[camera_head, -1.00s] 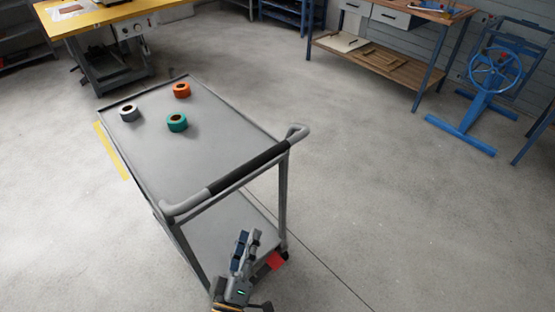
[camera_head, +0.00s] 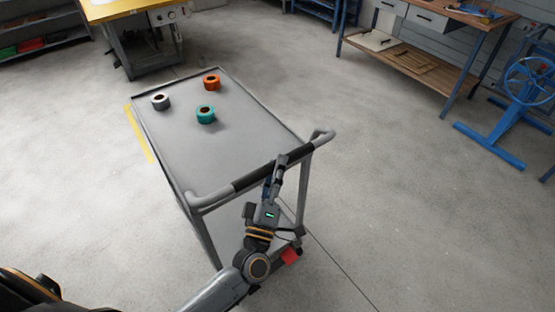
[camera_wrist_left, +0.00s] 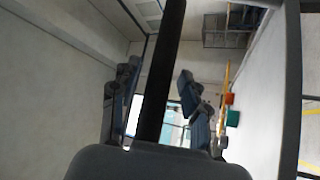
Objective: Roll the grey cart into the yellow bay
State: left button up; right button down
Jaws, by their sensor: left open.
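The grey cart (camera_head: 250,135) stands in the middle of the head view, with a grey push handle whose middle grip is black (camera_head: 252,177). My left gripper (camera_head: 276,172) is open at the right part of the handle. In the left wrist view, the dark grip bar (camera_wrist_left: 162,75) runs between the two spread fingers (camera_wrist_left: 158,100); I cannot tell whether they touch it. My right gripper is not in view.
Grey (camera_head: 160,102), orange (camera_head: 211,82) and green (camera_head: 205,114) rolls sit on the cart's top. A yellow-topped table (camera_head: 115,10) stands behind, a wooden bench (camera_head: 440,12) and blue wheeled machine (camera_head: 525,85) at right. The floor (camera_head: 370,150) right of the cart is clear.

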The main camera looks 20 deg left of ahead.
pick_arm(q)
jog(key=shift+w+r, duration=0.25)
jog(key=shift+w, duration=0.35)
grip_shut()
jog(key=shift+a, duration=0.1)
